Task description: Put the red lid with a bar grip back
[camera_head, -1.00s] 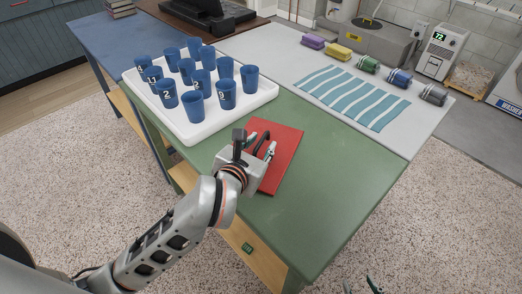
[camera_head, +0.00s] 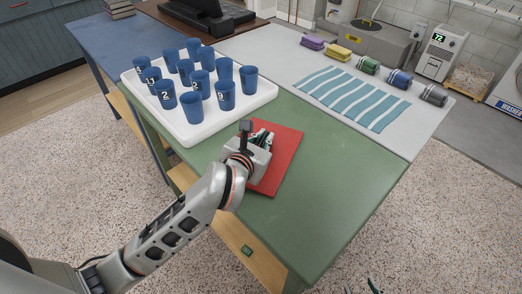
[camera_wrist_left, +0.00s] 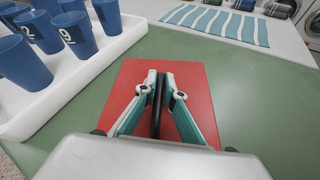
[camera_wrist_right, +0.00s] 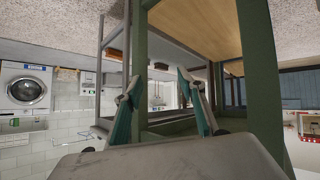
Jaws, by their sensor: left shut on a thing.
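The red lid (camera_head: 284,157) is a flat red rectangle lying on the green table top (camera_head: 330,190). It also shows in the left wrist view (camera_wrist_left: 190,75). Its dark bar grip (camera_wrist_left: 157,105) stands up along its middle. My left gripper (camera_head: 263,139) is over the lid, its fingers shut on the bar grip, one on each side, in the left wrist view (camera_wrist_left: 160,84). The lid looks flat; whether anything is under it is hidden. My right gripper (camera_wrist_right: 157,80) is open and empty, low beside the table frame; only its fingertips show at the bottom of the head view.
A white tray (camera_head: 200,136) with several blue numbered cups stands left of the lid. Behind are a striped teal cloth (camera_head: 355,97) and a row of rolled and folded cloths on the pale table top (camera_head: 285,45). The green top right of the lid is clear.

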